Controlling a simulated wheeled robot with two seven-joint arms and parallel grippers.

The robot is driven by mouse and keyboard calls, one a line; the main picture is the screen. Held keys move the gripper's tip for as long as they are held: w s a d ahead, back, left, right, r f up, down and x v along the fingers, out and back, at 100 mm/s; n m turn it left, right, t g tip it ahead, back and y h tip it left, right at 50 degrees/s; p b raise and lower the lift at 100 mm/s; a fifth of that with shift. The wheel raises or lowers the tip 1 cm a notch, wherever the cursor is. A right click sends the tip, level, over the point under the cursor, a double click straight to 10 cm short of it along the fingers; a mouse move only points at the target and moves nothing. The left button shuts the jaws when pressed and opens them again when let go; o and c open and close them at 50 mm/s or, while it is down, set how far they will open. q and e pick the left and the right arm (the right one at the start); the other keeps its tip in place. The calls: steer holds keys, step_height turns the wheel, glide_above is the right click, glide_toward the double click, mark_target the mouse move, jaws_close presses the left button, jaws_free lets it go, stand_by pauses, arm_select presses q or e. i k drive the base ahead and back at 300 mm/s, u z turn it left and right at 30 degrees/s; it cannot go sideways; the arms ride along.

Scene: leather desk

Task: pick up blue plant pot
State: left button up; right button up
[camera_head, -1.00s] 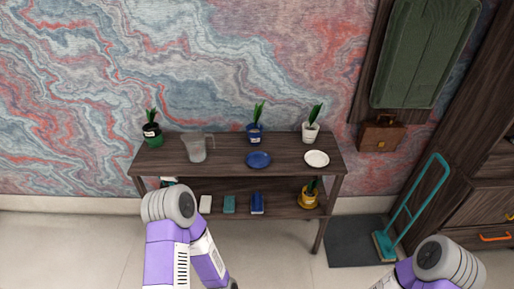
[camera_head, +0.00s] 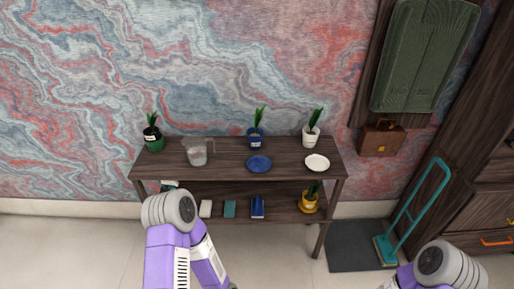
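The blue plant pot (camera_head: 255,140) with a green plant stands upright on the top of the dark wooden shelf table, near its back edge. A blue saucer (camera_head: 259,164) lies just in front of it. My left arm comes in at the lower left and my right arm at the lower right, both well short of the pot. Neither gripper shows in the view.
A yellow pot (camera_head: 309,205) and a blue book (camera_head: 257,207) are on the lower shelf.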

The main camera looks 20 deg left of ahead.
mark_target(255, 135)
steer(key=z, duration=0.55)
steer(key=i, duration=1.65)
steer(key=u, duration=2.3)
